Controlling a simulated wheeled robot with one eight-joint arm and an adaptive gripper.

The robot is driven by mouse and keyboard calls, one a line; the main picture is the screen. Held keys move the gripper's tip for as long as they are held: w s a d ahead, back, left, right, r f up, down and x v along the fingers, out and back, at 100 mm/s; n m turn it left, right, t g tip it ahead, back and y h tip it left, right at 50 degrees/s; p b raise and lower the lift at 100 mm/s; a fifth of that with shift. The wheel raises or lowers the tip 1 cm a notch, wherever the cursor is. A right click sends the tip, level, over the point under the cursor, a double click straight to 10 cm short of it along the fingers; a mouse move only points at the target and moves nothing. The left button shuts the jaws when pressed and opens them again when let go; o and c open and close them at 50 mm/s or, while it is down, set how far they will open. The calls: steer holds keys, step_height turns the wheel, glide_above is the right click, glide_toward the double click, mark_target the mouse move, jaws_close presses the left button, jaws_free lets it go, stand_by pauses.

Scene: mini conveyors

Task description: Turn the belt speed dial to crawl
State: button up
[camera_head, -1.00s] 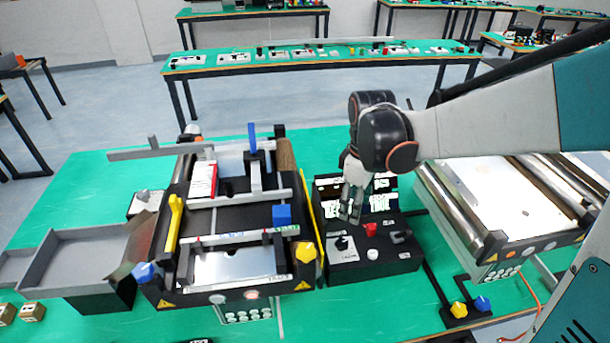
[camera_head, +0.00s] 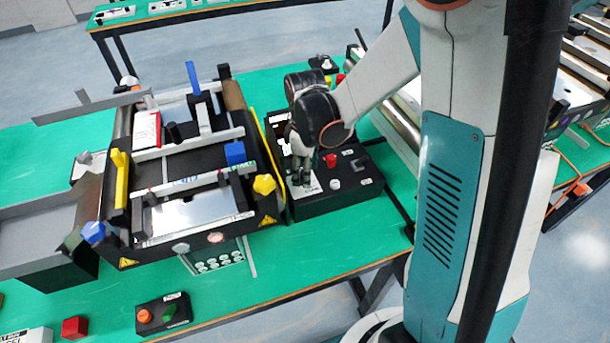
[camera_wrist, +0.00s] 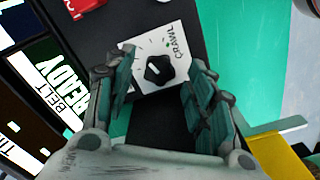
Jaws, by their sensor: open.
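The belt speed dial (camera_wrist: 159,70) is a black knob with a white pointer mark on a white plate (camera_wrist: 183,44). The plate reads CRAWL along its right side in the wrist view. The dial is on the black control box (camera_head: 345,193), beside the left mini conveyor. My gripper (camera_head: 302,185) points down over the box's front left corner, and in the head view it hides the dial. In the wrist view my gripper (camera_wrist: 160,98) is open, its fingers on either side of the dial. I cannot tell whether they touch it.
A red switch (camera_head: 331,160) and a white button (camera_head: 335,184) sit to the right on the box. The conveyor's yellow knob (camera_head: 264,185) is close on the left. A small box with orange and green buttons (camera_head: 163,314) stands at the table's front.

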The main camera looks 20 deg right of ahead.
steer(key=shift+f, duration=0.75)
steer(key=c, duration=1.1)
steer(key=shift+o, duration=0.2)
steer(key=shift+m, duration=0.3)
steer(key=m+b, duration=0.1)
steer(key=m, duration=0.5)
steer(key=shift+s+a, duration=0.1)
steer(key=m, duration=0.6)
steer(key=shift+a+b, duration=0.15)
steer(key=shift+b, duration=0.25)
